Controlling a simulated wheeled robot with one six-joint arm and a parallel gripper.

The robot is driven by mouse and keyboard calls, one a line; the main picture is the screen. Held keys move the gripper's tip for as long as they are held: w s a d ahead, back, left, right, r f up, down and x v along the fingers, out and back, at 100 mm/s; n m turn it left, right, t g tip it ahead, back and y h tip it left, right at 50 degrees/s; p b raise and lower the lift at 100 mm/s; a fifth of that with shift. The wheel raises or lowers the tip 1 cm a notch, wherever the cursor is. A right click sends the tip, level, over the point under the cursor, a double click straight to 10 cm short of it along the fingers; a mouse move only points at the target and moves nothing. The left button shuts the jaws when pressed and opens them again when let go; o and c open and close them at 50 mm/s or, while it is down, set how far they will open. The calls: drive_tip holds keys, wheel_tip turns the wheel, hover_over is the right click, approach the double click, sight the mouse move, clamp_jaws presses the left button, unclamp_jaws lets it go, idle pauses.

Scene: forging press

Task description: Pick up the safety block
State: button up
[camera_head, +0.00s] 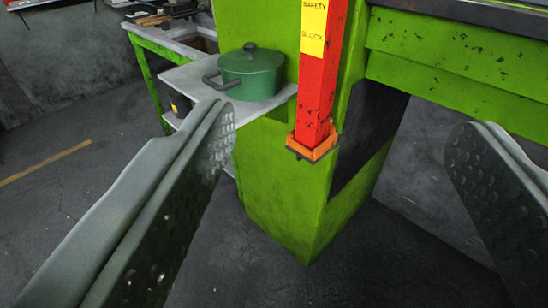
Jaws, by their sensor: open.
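The safety block (318,90) is an upright red bar with a yellow label reading "SAFETY BLOCK". Its lower end sits in an orange holder (313,147) on the green press frame (283,190); its top is cut off by the picture edge. My gripper (345,135) is open and empty. Its left finger reaches in from the lower left and its right finger shows at the right edge. The block appears in the gap between the fingers, beyond them, and neither finger appears to touch it.
A green lidded pot (251,75) stands on a pale shelf (190,80) left of the block. A green workbench (147,68) with tools is behind it. A green press beam (455,65) spans the upper right. Dark floor (60,215) with a yellow line is clear at left.

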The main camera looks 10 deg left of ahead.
drive_tip(key=shift+o, duration=0.4)
drive_tip(key=shift+w+d+f, duration=0.1)
drive_tip(key=shift+w+f, duration=0.05)
drive_tip(key=shift+w, duration=0.05)
drive_tip(key=m+g+y, duration=0.7)
drive_tip(key=m+y, duration=0.8)
drive_tip(key=m, duration=1)
approach(331, 73)
drive_tip(key=x, duration=1.2)
drive_tip(key=shift+w+a, duration=0.25)
drive_tip(key=shift+a, duration=0.05)
clamp_jaws()
